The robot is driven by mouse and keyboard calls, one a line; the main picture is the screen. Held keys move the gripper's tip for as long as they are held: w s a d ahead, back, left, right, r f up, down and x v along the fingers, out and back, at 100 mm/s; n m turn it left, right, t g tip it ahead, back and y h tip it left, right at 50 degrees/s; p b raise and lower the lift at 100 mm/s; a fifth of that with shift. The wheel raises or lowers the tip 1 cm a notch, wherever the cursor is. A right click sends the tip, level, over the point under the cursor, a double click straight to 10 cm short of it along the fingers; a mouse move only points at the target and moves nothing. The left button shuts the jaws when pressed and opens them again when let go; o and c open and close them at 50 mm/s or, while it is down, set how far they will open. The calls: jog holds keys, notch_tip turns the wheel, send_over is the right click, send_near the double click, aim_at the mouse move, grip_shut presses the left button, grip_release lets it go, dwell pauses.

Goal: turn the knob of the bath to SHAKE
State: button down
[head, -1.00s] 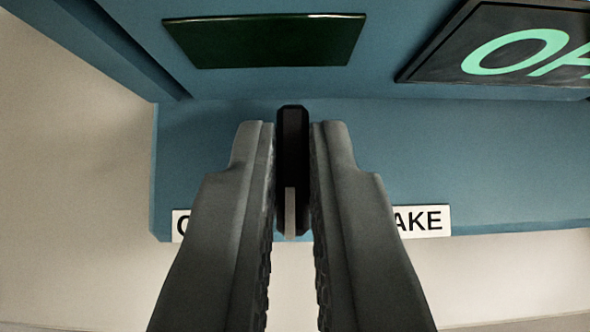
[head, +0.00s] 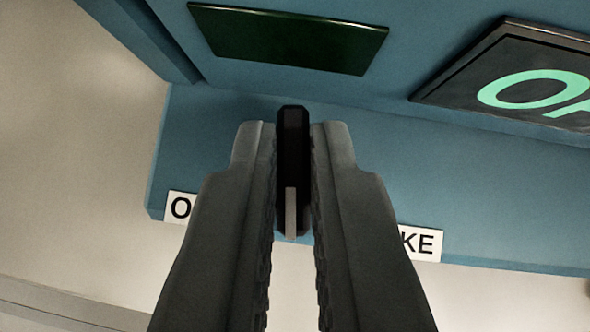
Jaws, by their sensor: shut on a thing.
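The bath's front is a blue panel (head: 480,200). Its black knob (head: 293,150) has a pale pointer line and stands between the two grey fingers of my gripper (head: 293,165), which is shut on it. The line runs down the picture, between two white labels. The label at the left (head: 179,207) shows only an "O". The label at the right (head: 424,243) shows only "KE"; my fingers hide the rest of both.
A dark green window (head: 290,38) sits on the blue face above the knob. A dark display (head: 530,85) with green letters, partly cut off, is at the upper right. Pale floor or wall shows at the left and below.

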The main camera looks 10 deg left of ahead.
jog(key=shift+d+f+n+g+y, duration=0.1)
jog(key=shift+n+g+y, duration=0.3)
jog(key=shift+n+y, duration=0.75)
jog(key=shift+d+f+n+g+y, duration=0.1)
jog(key=shift+n+g+y, duration=0.5)
jog(key=shift+n, duration=0.95)
dwell(1.7)
jog(key=c, duration=1.8)
grip_release()
jog(key=shift+o, duration=0.2)
jog(key=shift+r, duration=0.1)
jog(key=v, duration=1.7)
jog(key=shift+s+d, duration=0.3)
jog(key=s+a+r+m+t+h, duration=0.1)
jog(key=s+a+r+m+t, duration=0.1)
jog(key=s, duration=0.7)
jog(key=s+a+r+m+t+h, duration=0.2)
jog(key=s+t, duration=0.3)
jog(key=s, duration=0.4)
jog(key=s+a+r+m+t+h, duration=0.2)
jog(key=s+a+m+t, duration=0.1)
jog(key=s, duration=0.7)
jog(key=shift+a+r+t, duration=0.3)
jog(key=shift+a, duration=0.5)
